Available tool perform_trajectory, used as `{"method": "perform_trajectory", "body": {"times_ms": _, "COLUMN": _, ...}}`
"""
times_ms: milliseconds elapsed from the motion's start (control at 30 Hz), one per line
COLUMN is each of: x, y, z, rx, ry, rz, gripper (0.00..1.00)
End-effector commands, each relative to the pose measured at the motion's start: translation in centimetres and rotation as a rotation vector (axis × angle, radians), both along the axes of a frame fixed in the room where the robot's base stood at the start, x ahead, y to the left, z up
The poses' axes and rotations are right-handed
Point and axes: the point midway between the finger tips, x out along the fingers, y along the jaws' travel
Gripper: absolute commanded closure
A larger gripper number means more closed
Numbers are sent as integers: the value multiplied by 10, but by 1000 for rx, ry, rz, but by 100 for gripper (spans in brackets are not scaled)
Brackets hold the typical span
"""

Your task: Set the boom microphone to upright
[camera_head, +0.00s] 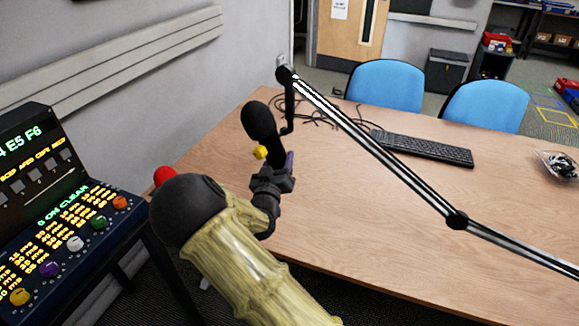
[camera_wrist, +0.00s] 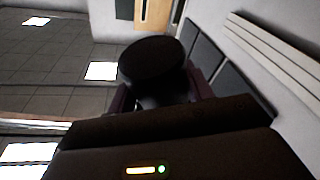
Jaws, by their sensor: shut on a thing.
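The boom microphone (camera_head: 259,121) has a black foam head and hangs from the end of a jointed boom arm (camera_head: 372,147) over the table. In the head view its head points up and leans a little to the left. My gripper (camera_head: 281,168) is shut on the lower body of the microphone, below the foam head. A small yellow part (camera_head: 260,152) shows beside the microphone body. In the wrist view the round dark microphone head (camera_wrist: 153,62) stands between my fingers (camera_wrist: 160,92). The grasped part is mostly hidden.
The wooden table (camera_head: 400,215) carries a black keyboard (camera_head: 422,147), loose cables (camera_head: 325,112) and a clear bag (camera_head: 560,166) at right. Two blue chairs (camera_head: 385,84) stand behind it. A control console (camera_head: 70,200) with colored knobs is at left. The boom crosses the table diagonally.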

Motion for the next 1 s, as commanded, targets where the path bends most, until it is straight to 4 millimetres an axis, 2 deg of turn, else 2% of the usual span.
{"method": "perform_trajectory", "body": {"times_ms": 33, "x": 1, "y": 3, "z": -6, "rx": 20, "ry": -14, "rz": 3, "gripper": 90}}
{"method": "perform_trajectory", "body": {"times_ms": 300, "x": 5, "y": 11, "z": -8, "rx": 128, "ry": -96, "rz": 6, "gripper": 90}}
{"method": "perform_trajectory", "body": {"times_ms": 1000, "x": 14, "y": 23, "z": -7, "rx": 341, "ry": -258, "rz": 4, "gripper": 90}}
